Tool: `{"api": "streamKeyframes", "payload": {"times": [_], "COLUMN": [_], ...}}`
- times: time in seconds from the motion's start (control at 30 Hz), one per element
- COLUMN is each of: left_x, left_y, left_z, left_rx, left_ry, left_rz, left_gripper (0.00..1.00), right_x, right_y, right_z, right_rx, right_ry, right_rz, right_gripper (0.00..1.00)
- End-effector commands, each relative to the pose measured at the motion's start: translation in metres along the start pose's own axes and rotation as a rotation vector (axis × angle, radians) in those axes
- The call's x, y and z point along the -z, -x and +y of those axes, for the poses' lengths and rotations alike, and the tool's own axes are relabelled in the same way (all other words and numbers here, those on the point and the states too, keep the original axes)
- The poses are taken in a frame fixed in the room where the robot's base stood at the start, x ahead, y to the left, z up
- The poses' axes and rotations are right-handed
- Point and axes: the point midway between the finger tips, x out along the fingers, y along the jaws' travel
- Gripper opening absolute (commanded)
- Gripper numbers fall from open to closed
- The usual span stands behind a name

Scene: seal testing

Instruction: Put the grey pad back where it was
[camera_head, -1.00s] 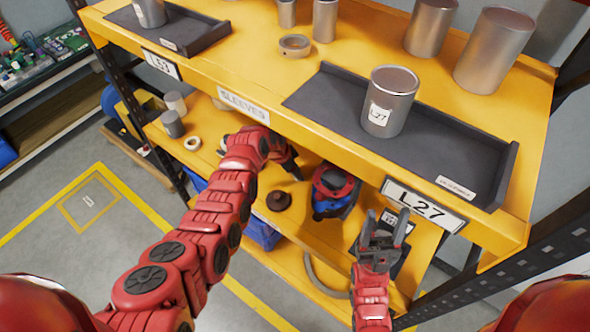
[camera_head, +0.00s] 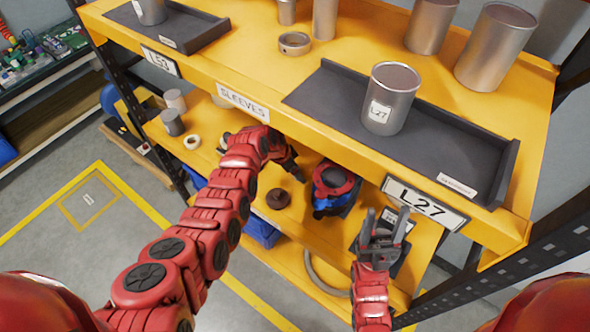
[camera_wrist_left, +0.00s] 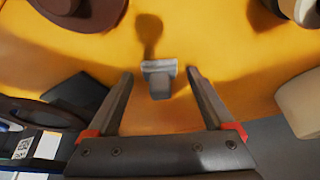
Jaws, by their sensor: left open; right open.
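A small grey block (camera_wrist_left: 160,82), possibly the grey pad, shows in the left wrist view against the yellow lower shelf. It lies ahead of and between the spread fingertips of my left gripper (camera_wrist_left: 160,74), with gaps on both sides. My left gripper is open and holds nothing. In the head view its arm reaches under the upper shelf, and the block cannot be made out there. My right gripper (camera_head: 387,218) is open and empty, in front of the L27 label (camera_head: 426,204). A dark holder (camera_head: 396,262) with a small label shows behind it.
A metal sleeve (camera_head: 389,100) marked L27 stands on a dark tray (camera_head: 480,158) on the upper shelf (camera_head: 230,62). On the lower shelf are a brown knob-like part (camera_head: 278,198), a red and blue device (camera_head: 334,186) and a cable loop (camera_head: 322,277). The upper shelf edge overhangs my arms.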

Motion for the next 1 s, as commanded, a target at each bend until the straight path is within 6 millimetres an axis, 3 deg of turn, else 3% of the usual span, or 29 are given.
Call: {"api": "streamKeyframes", "payload": {"times": [0.33, 0.8, 1.0], "left_x": [0.002, 0.002, 0.001], "left_y": [0.019, 0.07, 0.077], "left_z": [-0.001, -0.002, 0.0], "left_rx": [0.003, 0.004, -0.001], "left_ry": [-0.001, -0.001, 0.0], "left_rz": [0.004, 0.004, -0.001], "left_gripper": [0.86, 0.86, 0.86], "right_x": [0.0, -0.003, -0.003], "right_y": [0.001, 0.018, 0.019], "right_z": [0.0, -0.001, -0.001], "right_rx": [0.0, 0.0, 0.0], "right_ry": [0.0, 0.0, 0.0], "right_rz": [0.0, 0.0, 0.0], "right_gripper": [0.58, 0.58, 0.58]}}
